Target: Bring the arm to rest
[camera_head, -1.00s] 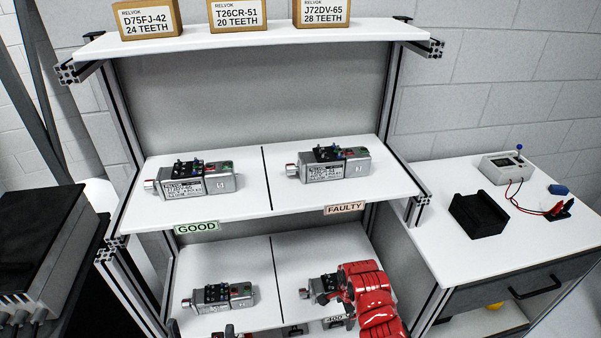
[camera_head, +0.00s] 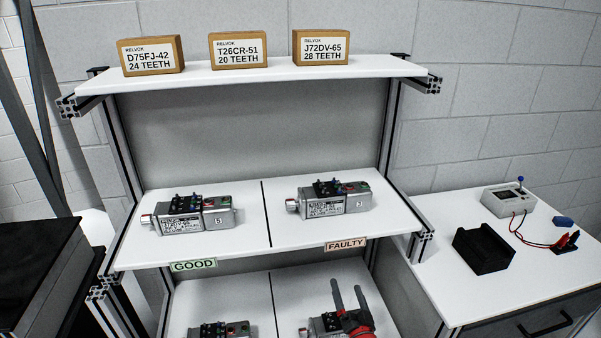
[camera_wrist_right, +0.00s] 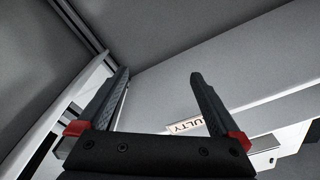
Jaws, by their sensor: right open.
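My right gripper (camera_head: 349,296) shows at the bottom of the head view, in front of the lower shelf's right side, its two dark fingers pointing up. It is open and empty. In the right wrist view its fingers (camera_wrist_right: 160,85) stand apart with nothing between them, and part of the FAULTY label (camera_wrist_right: 186,126) shows behind them. A servo on the lower right (camera_head: 318,328) is partly hidden by the gripper; I cannot tell whether they touch. My left gripper is not in view.
The middle shelf (camera_head: 250,235) holds one servo (camera_head: 190,215) on the GOOD side and another (camera_head: 330,197) on the FAULTY side. Another servo (camera_head: 222,330) lies lower left. Three boxes (camera_head: 238,50) stand on top. The right table (camera_head: 445,285) holds a black block (camera_head: 483,250) and a meter (camera_head: 508,200).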

